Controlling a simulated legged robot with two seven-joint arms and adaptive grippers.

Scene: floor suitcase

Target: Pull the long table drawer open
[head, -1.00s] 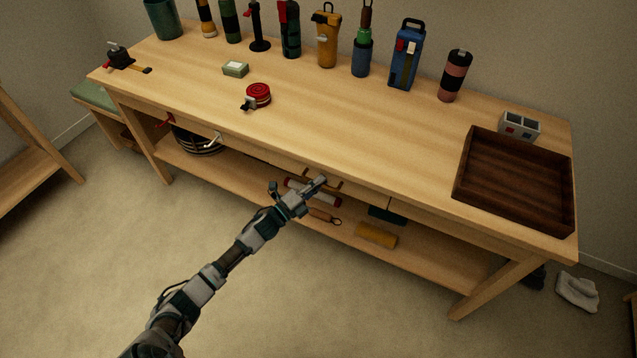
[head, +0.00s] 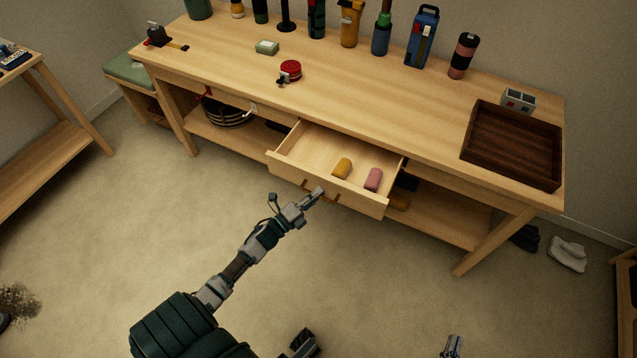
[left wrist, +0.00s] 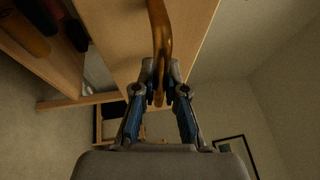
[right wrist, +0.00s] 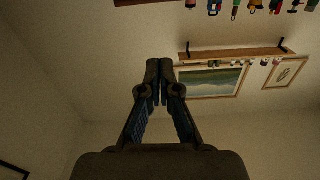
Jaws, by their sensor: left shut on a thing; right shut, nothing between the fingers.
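The long table drawer (head: 358,204) is pulled well out from under the table top, its inside showing. A yellow roll (head: 342,168) and a pink roll (head: 373,179) lie in it. My left gripper (head: 313,196) is at the drawer's front, shut on its brown curved handle (left wrist: 161,45), which runs between the fingers in the left wrist view. The gripper partly hides the handle in the head view. My right gripper (right wrist: 159,84) is shut and empty, pointing at the wall; it also shows at the bottom of the head view (head: 453,346), away from the drawer.
The wooden table (head: 370,105) carries a dark tray (head: 512,145), a red tape-like item (head: 291,69) and several bottles and tools along the back. Pans (head: 226,112) sit on the lower shelf. A green-topped stool (head: 130,70) stands left. The floor before the drawer is clear.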

